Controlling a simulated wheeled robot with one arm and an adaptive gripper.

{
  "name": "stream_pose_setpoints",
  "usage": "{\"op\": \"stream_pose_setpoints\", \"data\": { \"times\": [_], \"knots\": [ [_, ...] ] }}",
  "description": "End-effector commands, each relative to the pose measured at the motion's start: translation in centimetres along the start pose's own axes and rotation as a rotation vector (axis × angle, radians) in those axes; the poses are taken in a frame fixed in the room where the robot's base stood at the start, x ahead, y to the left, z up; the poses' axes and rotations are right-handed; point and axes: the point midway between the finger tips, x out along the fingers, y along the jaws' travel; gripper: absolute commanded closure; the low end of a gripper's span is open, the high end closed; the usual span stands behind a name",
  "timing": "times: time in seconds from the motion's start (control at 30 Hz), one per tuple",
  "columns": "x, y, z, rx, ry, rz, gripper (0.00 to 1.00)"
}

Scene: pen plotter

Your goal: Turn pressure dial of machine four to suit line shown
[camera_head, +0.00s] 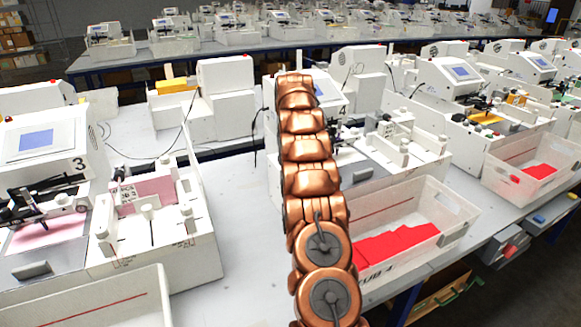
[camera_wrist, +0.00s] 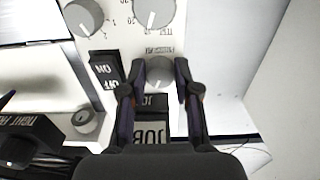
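Machine four (camera_head: 400,160) is the white plotter behind my copper arm in the head view, with a "4" beside the arm. My arm hides part of its front, and my gripper is hidden there. In the wrist view, my gripper (camera_wrist: 161,75) is open, with one dark finger on each side of a small grey dial (camera_wrist: 160,70) on a white panel. Contact cannot be told. The dial's small label is upside down and too blurred to read surely. Two larger grey dials with number scales, one at the left (camera_wrist: 83,17) and one in the middle (camera_wrist: 155,10), sit at the top.
A black ON/OFF switch (camera_wrist: 105,70) lies left of the fingers. A panel marked JOB (camera_wrist: 151,135) is between them, partly covered. Machine three (camera_head: 45,145) stands at the left. A white bin (camera_head: 455,215) with red sheets stands in front of machine four.

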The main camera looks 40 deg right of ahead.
Motion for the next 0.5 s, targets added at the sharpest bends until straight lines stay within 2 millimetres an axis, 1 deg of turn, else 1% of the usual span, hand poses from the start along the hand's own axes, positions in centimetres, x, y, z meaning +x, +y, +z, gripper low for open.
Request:
{"op": "stream_pose_setpoints", "data": {
  "times": [0.03,0.2,0.5],
  "knots": [
    [-0.01,0.04,0.01,0.001,0.000,0.000,0.62],
    [-0.01,0.00,0.00,0.001,0.000,0.000,0.44],
    [0.00,-0.02,-0.01,0.002,0.000,0.000,0.44]
  ]
}}
